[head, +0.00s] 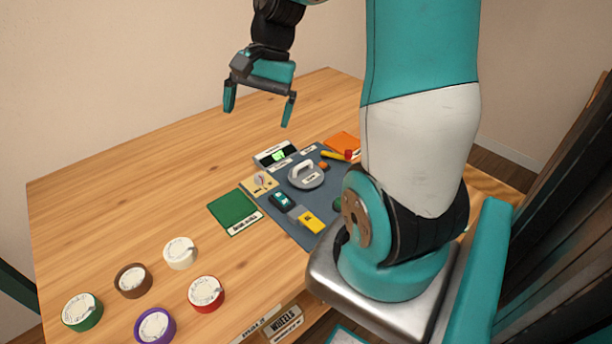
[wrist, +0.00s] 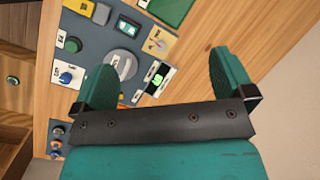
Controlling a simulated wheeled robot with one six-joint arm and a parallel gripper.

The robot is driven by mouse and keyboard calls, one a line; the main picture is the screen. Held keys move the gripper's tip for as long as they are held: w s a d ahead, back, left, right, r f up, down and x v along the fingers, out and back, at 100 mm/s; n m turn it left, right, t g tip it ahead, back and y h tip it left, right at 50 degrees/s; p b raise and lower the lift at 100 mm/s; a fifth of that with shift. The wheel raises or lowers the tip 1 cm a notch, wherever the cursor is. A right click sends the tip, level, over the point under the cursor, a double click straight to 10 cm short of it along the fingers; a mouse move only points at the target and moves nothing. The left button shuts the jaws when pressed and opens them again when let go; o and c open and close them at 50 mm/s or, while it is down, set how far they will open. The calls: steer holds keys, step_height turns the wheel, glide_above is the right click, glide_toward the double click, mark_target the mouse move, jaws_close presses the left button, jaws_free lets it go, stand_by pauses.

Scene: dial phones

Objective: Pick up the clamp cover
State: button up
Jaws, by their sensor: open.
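A round grey cover with a raised white handle (head: 307,174) sits on the blue-grey panel on the table. It looks like the clamp cover, but its label is too small to read. It also shows in the wrist view as a grey disc (wrist: 120,62), partly hidden by my left finger. My gripper (head: 259,110) is open and empty, high above the table and apart from the cover. In the wrist view, its two teal fingers (wrist: 163,80) stand wide apart.
The panel (head: 299,227) also bears a green display (head: 277,156), a dark teal switch (head: 282,201) and a yellow block (head: 311,222). A green plate (head: 235,211) lies beside it. Several coloured dials, including a red one (head: 206,293), stand front left. The table's back left is clear.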

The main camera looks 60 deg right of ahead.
steer(key=s+d+f+m, duration=0.3)
steer(key=d+m, duration=0.4)
steer(key=d, duration=0.4)
steer(key=m+t, duration=0.1)
steer(key=m, duration=0.3)
glide_toward(304, 175)
step_height(304, 175, down, 3)
steer(key=shift+w+r+b, duration=0.15)
steer(key=shift+b, duration=0.45)
steer(key=shift+a+x, duration=0.15)
steer(key=shift+x, duration=1.35)
steer(key=shift+a+x, duration=0.2)
steer(key=shift+x, duration=1.35)
steer(key=shift+r, duration=0.15)
steer(key=shift+c, duration=0.5)
steer(key=c, duration=0.5)
steer(key=shift+r, duration=0.1)
